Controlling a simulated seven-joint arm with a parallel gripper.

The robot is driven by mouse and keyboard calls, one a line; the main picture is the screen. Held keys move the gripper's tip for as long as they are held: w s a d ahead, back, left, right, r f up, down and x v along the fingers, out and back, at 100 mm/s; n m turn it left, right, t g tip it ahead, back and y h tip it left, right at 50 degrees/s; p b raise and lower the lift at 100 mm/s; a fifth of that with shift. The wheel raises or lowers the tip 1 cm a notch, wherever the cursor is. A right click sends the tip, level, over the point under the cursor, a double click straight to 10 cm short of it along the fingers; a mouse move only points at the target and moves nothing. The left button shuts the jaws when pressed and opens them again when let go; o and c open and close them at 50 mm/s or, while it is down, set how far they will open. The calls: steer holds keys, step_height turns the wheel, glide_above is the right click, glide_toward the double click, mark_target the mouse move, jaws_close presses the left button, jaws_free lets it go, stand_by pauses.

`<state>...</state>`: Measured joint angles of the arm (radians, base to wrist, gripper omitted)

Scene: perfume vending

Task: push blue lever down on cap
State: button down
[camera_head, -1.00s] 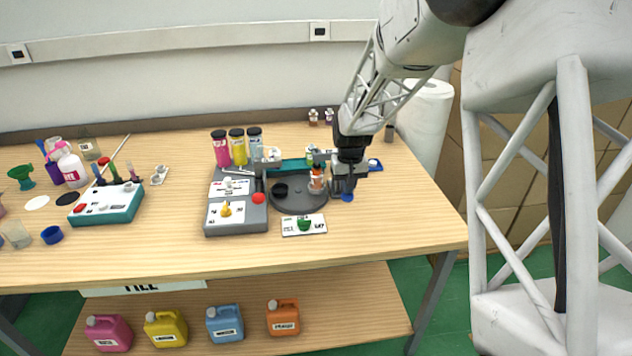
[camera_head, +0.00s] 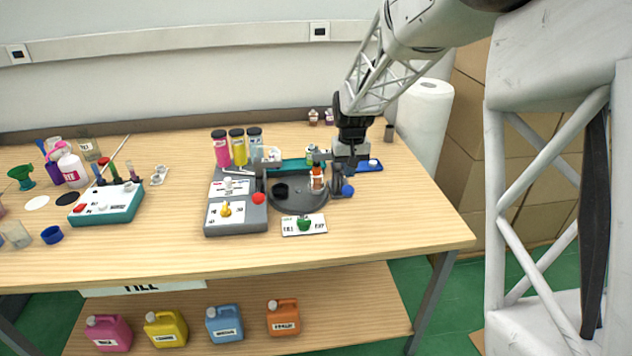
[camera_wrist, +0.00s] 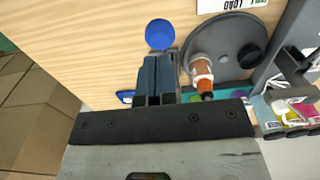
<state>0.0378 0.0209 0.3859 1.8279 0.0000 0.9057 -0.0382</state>
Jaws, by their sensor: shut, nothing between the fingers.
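The blue lever knob (camera_head: 348,190) is a round ball beside the right edge of the dark turntable (camera_head: 292,206). It also shows whole in the wrist view (camera_wrist: 159,34), just beyond my fingertips. A small bottle with orange-brown contents (camera_head: 317,180) stands upright on the right part of the turntable; its dark top (camera_wrist: 207,96) shows in the wrist view. My gripper (camera_head: 347,165) is above and behind the knob, pointing down. Its dark fingers (camera_wrist: 158,72) are together and empty, apart from the knob as far as I can tell. The lever's arm is mostly hidden.
A blue tray (camera_head: 370,166) lies at the right. The table's front right is clear.

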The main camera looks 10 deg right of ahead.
steer(key=shift+r, duration=0.75)
steer(key=shift+s+r, duration=0.35)
steer(key=shift+s, duration=0.15)
steer(key=s+r+t, duration=0.1)
steer(key=s+r, duration=0.2)
steer(key=s, duration=1)
steer(key=s+a+r, duration=0.1)
steer(key=s+r, duration=0.2)
steer(key=s, duration=1)
steer(key=s+a+r+t, duration=0.1)
steer(key=s+r, duration=0.1)
steer(key=s, duration=1.2)
steer(key=shift+a+r+t, duration=0.15)
steer(key=shift+r+t, duration=0.15)
steer(key=shift+r, duration=0.1)
